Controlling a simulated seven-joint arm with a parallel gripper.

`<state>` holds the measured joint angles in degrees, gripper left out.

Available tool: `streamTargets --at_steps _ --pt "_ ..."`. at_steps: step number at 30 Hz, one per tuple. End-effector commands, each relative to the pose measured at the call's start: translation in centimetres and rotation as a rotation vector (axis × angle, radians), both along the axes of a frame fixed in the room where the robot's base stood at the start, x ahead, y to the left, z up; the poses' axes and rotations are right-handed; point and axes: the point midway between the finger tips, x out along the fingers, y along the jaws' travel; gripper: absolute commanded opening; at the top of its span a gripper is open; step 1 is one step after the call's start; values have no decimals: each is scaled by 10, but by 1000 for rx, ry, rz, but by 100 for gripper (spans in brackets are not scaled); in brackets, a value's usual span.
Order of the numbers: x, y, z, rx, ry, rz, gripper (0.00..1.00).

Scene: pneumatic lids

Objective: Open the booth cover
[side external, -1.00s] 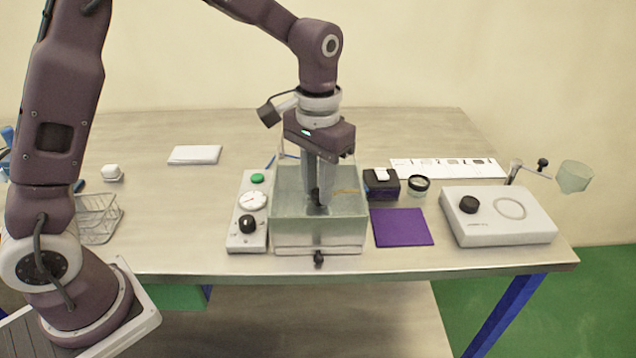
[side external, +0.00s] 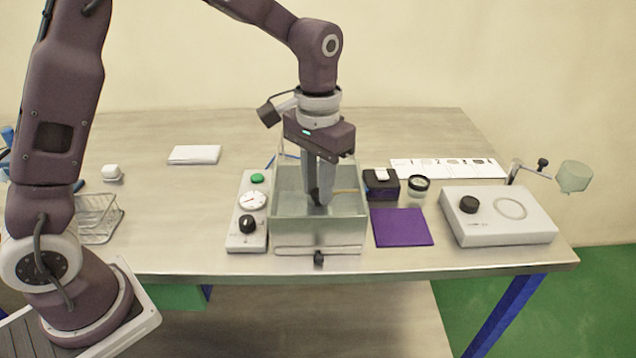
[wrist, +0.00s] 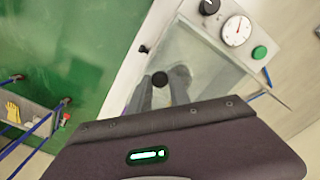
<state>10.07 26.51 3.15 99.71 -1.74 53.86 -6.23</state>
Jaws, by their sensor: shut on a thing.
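The booth (side external: 290,238) is a clear, greenish box with a pale base strip at the middle of the bench's front. My gripper (side external: 319,200) points down over it, its grey fingers within the box's outline. The fingers are shut on a small black knob (side external: 314,196), which shows as a dark disc at the fingertips in the wrist view (wrist: 160,79). A clear panel edge shows behind my gripper. The cover's exact angle is hard to tell through the clear walls. A second black knob (side external: 319,258) is at the box's front base.
A control panel (side external: 247,232) with a gauge, green button and black dial stands close to the left. A dark block (side external: 381,187), a small jar (side external: 418,184) and a purple mat (side external: 402,228) are close to the right. A white device (side external: 500,228) is farther right.

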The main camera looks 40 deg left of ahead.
Motion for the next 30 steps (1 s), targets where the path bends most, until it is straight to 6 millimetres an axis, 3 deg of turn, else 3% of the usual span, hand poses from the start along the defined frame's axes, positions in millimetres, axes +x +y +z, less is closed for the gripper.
streamTargets --at_steps 13,30 --pt "9 8 1 0 -1 2 0" --pt "97 98 0 0 -3 3 0"
